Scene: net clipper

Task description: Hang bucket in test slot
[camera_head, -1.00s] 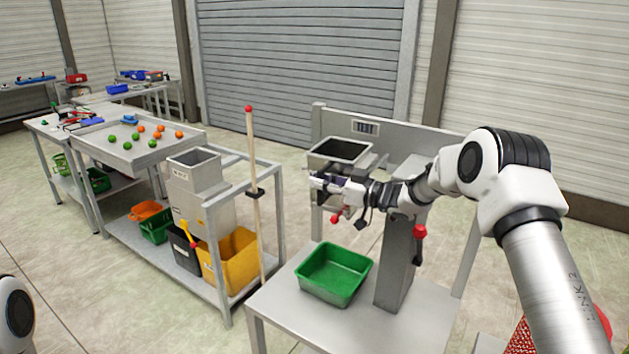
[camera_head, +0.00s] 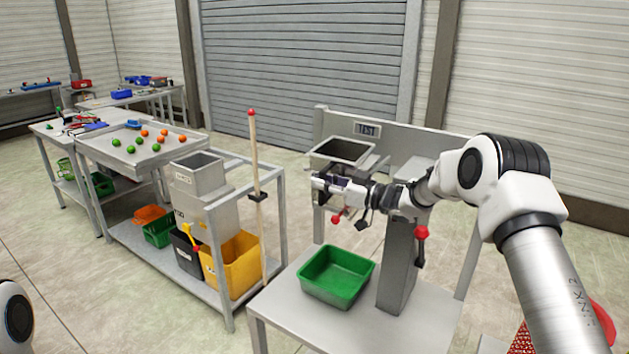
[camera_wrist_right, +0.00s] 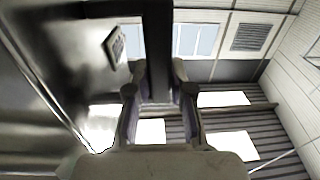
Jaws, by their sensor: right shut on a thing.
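A grey metal bucket (camera_head: 322,160) with a dark open top sits upright at the test stand, just in front of the sign marked TEST (camera_head: 367,130). My right gripper (camera_head: 321,182) is at the bucket's near side, just below its rim. In the right wrist view, its fingers (camera_wrist_right: 158,92) are closed on a dark straight bar (camera_wrist_right: 158,45), which I take to be part of the bucket. Whether the bucket rests in the slot is hidden by the gripper and arm. My left gripper is out of view.
A green bin (camera_head: 337,277) stands on the test table (camera_head: 282,318) below my right arm. A grey post (camera_head: 397,270) and red-knobbed levers (camera_head: 421,232) are close to the arm. A wooden pole with a red tip (camera_head: 255,160) stands to the left, beside a hopper (camera_head: 197,180).

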